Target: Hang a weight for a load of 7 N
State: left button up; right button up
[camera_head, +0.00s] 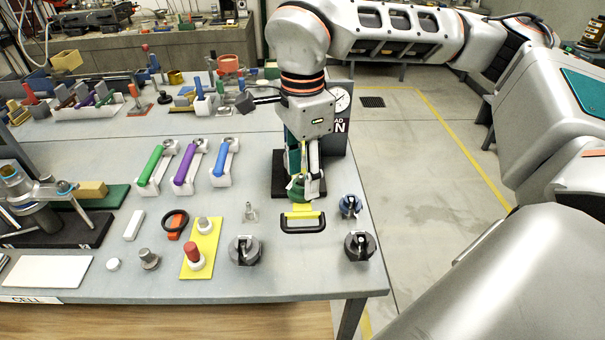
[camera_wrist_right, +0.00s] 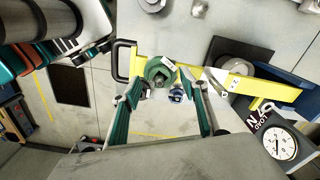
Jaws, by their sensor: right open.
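My right gripper (camera_head: 303,178) hangs fingers-down over the right part of the table, with its fingers apart. A round green weight (camera_head: 297,190) shows at its fingertips. In the right wrist view the green weight (camera_wrist_right: 160,70) appears between the ends of the open fingers (camera_wrist_right: 163,88); I cannot tell whether they touch it. The load dial (camera_head: 341,99) is behind the gripper and shows more clearly in the right wrist view (camera_wrist_right: 283,147). My left gripper is not in view.
A yellow bar (camera_head: 303,214) with a black handle (camera_head: 303,227) lies in front of the gripper. A small metal piece (camera_head: 250,211) and a yellow plate (camera_head: 202,246) are to its left. The table's right edge is close.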

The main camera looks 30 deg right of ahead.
notch_tip(320, 180, up, 12)
jog(key=shift+f, duration=0.25)
jog(key=shift+s+f, duration=0.1)
jog(key=shift+s, duration=0.05)
dwell(0.7)
